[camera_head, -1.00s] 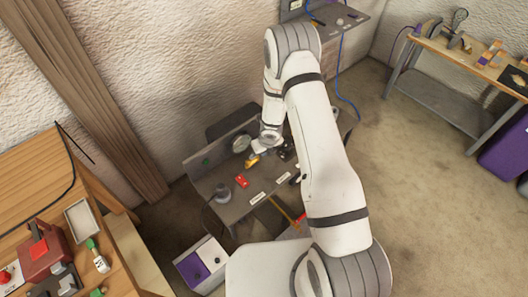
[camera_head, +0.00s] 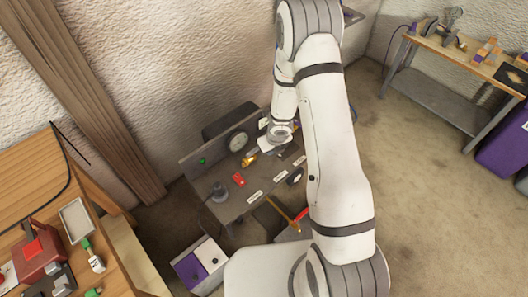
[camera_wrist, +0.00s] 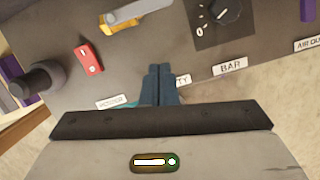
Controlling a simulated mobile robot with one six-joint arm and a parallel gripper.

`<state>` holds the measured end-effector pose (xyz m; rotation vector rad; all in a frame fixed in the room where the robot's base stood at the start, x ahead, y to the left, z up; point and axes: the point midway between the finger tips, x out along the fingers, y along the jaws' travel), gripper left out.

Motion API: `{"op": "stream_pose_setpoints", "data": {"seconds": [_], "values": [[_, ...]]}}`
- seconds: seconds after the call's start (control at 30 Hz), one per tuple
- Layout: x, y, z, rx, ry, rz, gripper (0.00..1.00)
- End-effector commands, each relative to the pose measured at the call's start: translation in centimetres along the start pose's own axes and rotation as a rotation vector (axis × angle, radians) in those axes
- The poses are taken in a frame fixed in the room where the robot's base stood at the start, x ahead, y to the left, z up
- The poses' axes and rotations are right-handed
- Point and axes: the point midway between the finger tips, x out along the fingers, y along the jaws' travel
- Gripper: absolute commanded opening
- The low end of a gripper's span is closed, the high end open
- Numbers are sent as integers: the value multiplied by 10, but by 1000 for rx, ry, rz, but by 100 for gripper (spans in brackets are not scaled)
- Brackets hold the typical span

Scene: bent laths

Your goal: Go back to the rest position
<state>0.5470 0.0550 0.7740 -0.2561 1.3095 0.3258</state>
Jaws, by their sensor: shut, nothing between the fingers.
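My gripper shows in the wrist view (camera_wrist: 160,72) with its two bluish fingers together and nothing between them. It is above the grey panel (camera_wrist: 145,55), apart from its controls as far as I can tell. In the head view my white arm reaches over the panel bench (camera_head: 232,208), its wrist near the bench's back right part; the fingers are not clear there. The wrist view shows a red switch (camera_wrist: 89,57), a grey knob (camera_wrist: 38,85), a yellow handle (camera_wrist: 135,15), a black dial (camera_wrist: 225,12) and a "BAR" label (camera_wrist: 230,66).
A round gauge (camera_head: 237,141) stands at the panel's back. A wooden bench with a tray (camera_head: 75,220) is at left. A purple and white bin (camera_head: 200,264) stands on the floor in front. Another bench (camera_head: 450,52) is at far right; open floor (camera_head: 415,180) lies before it.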

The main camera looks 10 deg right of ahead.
Motion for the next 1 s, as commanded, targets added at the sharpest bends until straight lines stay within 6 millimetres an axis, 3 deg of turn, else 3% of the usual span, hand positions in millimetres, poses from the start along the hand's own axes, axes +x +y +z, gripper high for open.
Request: {"op": "stream_pose_setpoints", "data": {"seconds": [0.03, 0.2, 0.67, 0.77, 1.0], "values": [[-16, 0, 2, -1, -1, 0, 0], [-36, -1, 1, -2, 0, 0, 0], [-50, -5, 5, 39, -11, -15, 0], [-74, -17, 14, 179, -43, -62, 0], [-180, -58, 28, 854, -199, -206, 0]]}}
